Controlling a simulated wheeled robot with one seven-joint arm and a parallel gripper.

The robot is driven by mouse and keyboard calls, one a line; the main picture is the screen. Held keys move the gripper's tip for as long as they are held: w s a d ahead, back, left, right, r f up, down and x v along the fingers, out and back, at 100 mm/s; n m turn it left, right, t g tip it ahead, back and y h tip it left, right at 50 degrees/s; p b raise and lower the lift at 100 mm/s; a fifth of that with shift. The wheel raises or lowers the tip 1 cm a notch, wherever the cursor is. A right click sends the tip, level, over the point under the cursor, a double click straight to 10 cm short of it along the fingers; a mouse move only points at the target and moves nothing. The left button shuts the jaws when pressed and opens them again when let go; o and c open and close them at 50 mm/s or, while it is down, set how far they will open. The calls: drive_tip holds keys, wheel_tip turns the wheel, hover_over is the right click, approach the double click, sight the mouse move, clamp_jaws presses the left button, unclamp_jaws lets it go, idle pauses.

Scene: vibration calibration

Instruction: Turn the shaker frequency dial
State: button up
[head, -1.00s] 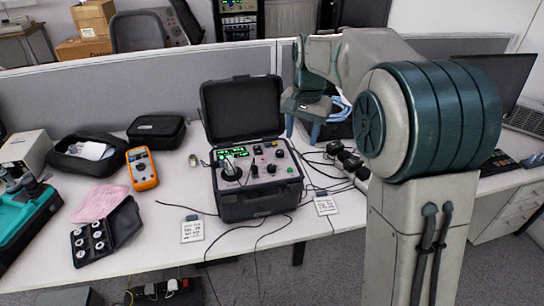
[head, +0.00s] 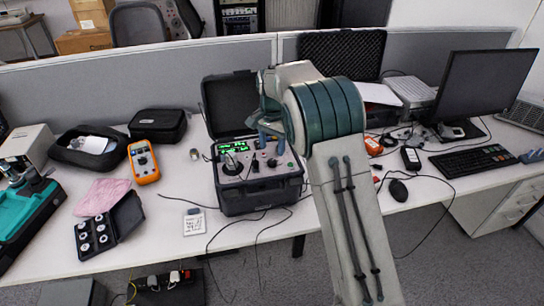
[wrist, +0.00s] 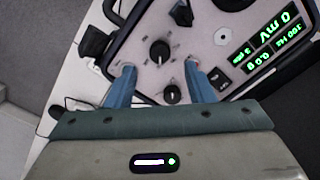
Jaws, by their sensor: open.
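The shaker unit is an open black case (head: 262,197) with a light panel, in the middle of the desk in the head view. Its green display (wrist: 270,45) is lit at the right of the wrist view. Two black dials show in the wrist view: a larger one (wrist: 160,52) and a smaller one (wrist: 172,94). I cannot read which is the frequency dial. My gripper (wrist: 161,67) is open above the panel. Its blue fingers stand either side of the dials, with no visible contact. In the head view my gripper (head: 271,143) hides part of the panel.
The case's raised lid (head: 232,100) stands behind the panel. An orange meter (head: 144,163) and a black sensor case (head: 108,228) lie to the left. Cables run across the desk front.

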sight(272, 161)
drive_tip(key=shift+f, duration=2.75)
drive_tip(key=c, duration=1)
